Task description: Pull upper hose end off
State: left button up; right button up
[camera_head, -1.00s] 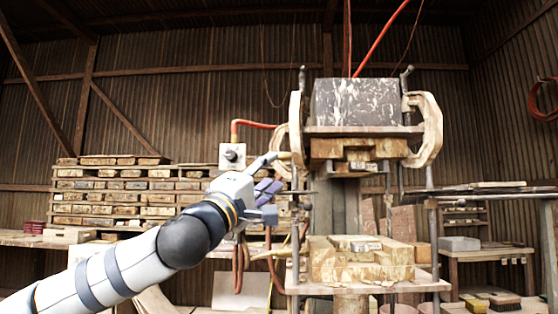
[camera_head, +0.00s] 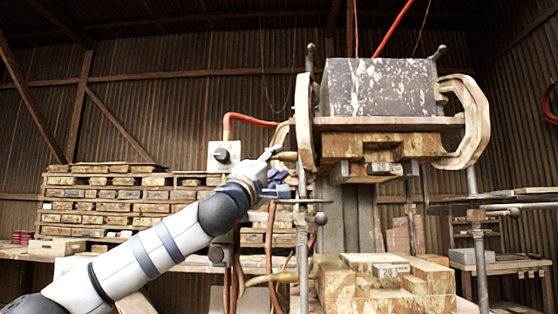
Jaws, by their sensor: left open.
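The tile press has an upper mould half (camera_head: 380,148) under a dark speckled block (camera_head: 380,88) and a lower mould half (camera_head: 380,287) beneath it. The upper hose end (camera_head: 287,156) is a small tan piece at the left of the upper mould. My left gripper (camera_head: 278,168) is open right beside it, one finger close to the tan piece. I cannot tell if they touch. The gripper hides part of the hose there. A lower tan hose end (camera_head: 284,277) shows left of the lower mould. My right gripper is not in view.
A grey control box (camera_head: 223,156) with a dark knob and a red hose (camera_head: 250,121) is left of the press. Upright metal rods (camera_head: 303,240) stand close to my gripper. Racks of stacked moulds (camera_head: 110,205) fill the back left. A bench (camera_head: 500,265) is at right.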

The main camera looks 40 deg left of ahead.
pick_arm(q)
jog(key=shift+x, duration=1.15)
grip_shut()
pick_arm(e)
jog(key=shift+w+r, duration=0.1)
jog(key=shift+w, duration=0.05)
